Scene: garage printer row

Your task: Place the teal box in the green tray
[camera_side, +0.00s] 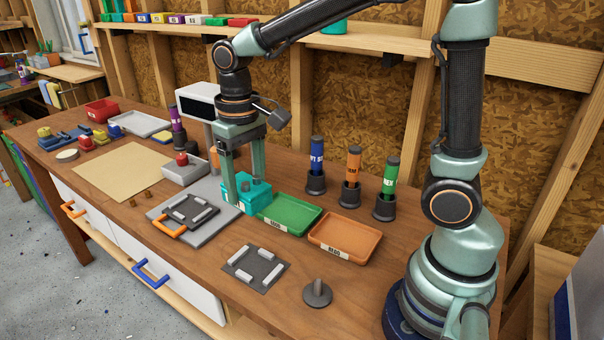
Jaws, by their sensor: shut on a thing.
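The teal box (258,194) is between the fingers of my gripper (243,193), just left of the green tray. My gripper points down and is shut on the box, with one finger in front of it and one behind. The green tray (290,214) lies flat on the bench and looks empty. The box's right side is close to the tray's left edge; I cannot tell whether they touch or whether the box is lifted clear of the surface.
An orange tray (345,237) sits right of the green one. Blue, orange and green tubes (388,180) stand in holders behind. A grey plate (196,232) with an orange-handled frame (185,212) lies to the left. A dark pad (257,267) and a grey knob (317,291) lie in front.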

